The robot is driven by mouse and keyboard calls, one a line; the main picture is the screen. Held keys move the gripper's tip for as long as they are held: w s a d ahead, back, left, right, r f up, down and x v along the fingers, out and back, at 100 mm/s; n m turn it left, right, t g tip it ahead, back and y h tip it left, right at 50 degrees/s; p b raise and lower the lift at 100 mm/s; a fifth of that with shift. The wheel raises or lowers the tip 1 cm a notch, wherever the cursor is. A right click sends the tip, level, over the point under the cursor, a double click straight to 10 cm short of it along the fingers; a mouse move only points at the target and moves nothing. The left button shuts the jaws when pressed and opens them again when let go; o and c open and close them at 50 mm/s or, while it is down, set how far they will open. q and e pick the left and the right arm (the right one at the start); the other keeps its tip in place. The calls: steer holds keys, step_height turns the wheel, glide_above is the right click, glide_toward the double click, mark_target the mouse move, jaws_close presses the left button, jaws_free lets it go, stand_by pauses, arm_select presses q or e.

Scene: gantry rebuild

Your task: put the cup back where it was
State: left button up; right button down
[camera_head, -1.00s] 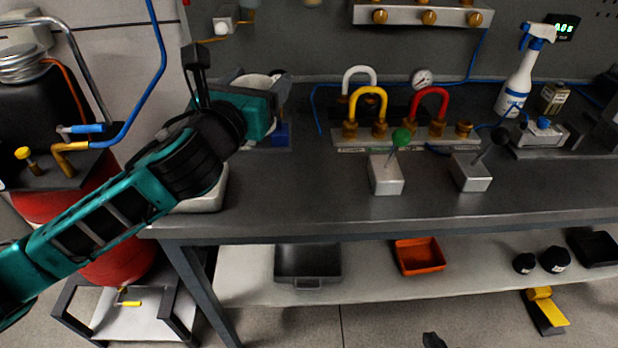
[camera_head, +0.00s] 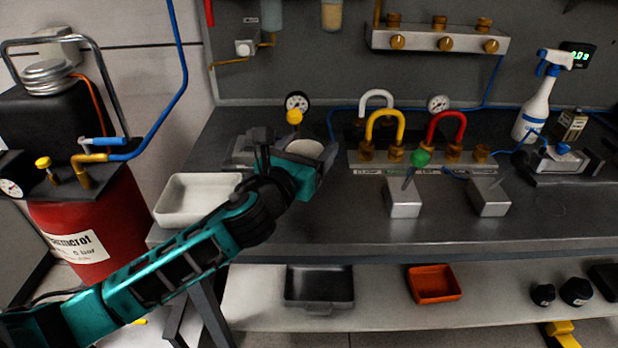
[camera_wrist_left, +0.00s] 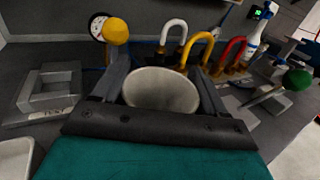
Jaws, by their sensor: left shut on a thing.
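The cup (camera_wrist_left: 160,88) is pale and round-mouthed. In the left wrist view it sits between the two dark fingers of my left gripper (camera_wrist_left: 162,84), which is shut on it. I look down into its open, empty-looking mouth. In the head view the cup (camera_head: 305,147) shows only in part, behind my left gripper (camera_head: 312,162), over the bench left of the coloured hoops. I cannot tell whether its base touches the bench. My right gripper is not in view.
A grey block fixture (camera_wrist_left: 52,92) with a yellow-knobbed gauge (camera_head: 297,103) stands left of the cup. A white tray (camera_head: 190,199) lies at the bench's left end. White, yellow and red hoops (camera_head: 385,127) and a green-knobbed block (camera_head: 404,198) stand to the right.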

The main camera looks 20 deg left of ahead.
arm_select(q)
steer(key=shift+f+b, duration=0.85)
steer(key=shift+f, duration=1.65)
steer(key=shift+f, duration=0.1)
steer(key=shift+f, duration=0.15)
steer(key=o, duration=1)
steer(key=shift+o, duration=0.2)
steer(key=shift+r, duration=0.3)
steer(key=s, duration=0.4)
steer(key=s+a, duration=0.1)
steer(key=s, duration=0.3)
steer(key=s+a, duration=0.1)
steer(key=s, duration=0.3)
steer(key=shift+f, duration=0.1)
